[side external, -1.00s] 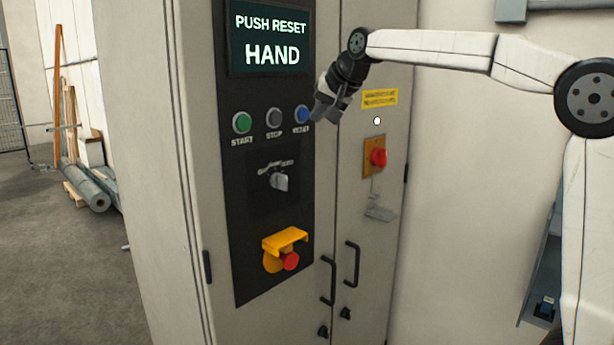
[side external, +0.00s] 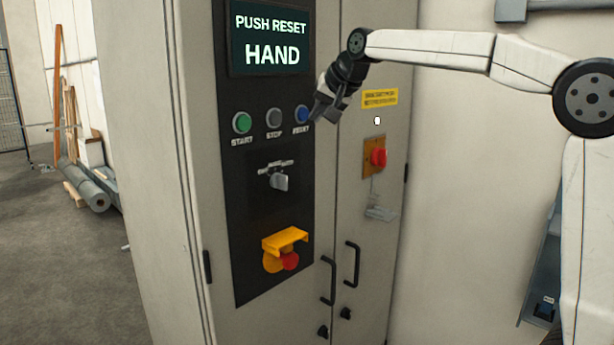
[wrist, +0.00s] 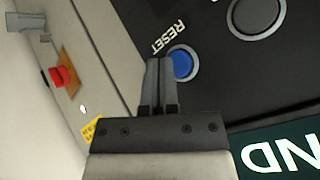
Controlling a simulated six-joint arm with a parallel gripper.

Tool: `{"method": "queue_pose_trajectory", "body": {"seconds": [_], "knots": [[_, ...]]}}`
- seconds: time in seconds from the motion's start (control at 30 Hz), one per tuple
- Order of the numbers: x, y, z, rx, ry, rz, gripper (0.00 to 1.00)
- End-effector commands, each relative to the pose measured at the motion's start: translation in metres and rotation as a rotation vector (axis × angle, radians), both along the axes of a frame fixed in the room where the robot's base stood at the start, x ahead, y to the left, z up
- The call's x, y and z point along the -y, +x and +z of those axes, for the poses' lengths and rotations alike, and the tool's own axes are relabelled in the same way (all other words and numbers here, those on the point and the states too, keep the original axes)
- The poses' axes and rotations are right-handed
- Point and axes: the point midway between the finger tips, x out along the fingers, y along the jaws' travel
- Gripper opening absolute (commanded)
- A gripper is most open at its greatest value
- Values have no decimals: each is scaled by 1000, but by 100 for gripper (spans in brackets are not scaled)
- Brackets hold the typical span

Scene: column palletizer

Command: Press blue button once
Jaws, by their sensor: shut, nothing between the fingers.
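The blue button (side external: 302,114) sits in a round ring at the right end of a button row on the black panel, above the label RESET. In the wrist view the blue button (wrist: 181,64) shows just right of my fingertips, partly covered by them. My gripper (side external: 316,117) is shut and empty, in front of the panel beside the blue button. Its closed fingers (wrist: 159,62) also show in the wrist view. I cannot tell whether the fingertips touch the button.
A grey STOP button (side external: 274,118) and a green START button (side external: 242,123) lie left of the blue one. The screen (side external: 270,40) above reads PUSH RESET HAND. A selector switch (side external: 279,181) and a hooded red button (side external: 290,261) are below. A red switch (side external: 378,157) is to the right.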

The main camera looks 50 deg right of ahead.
Motion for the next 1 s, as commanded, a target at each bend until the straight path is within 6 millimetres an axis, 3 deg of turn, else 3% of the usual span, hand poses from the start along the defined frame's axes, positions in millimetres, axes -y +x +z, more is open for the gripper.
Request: {"method": "queue_pose_trajectory", "body": {"seconds": [1.0], "knots": [[0,10,0,0,0,0,0]]}}
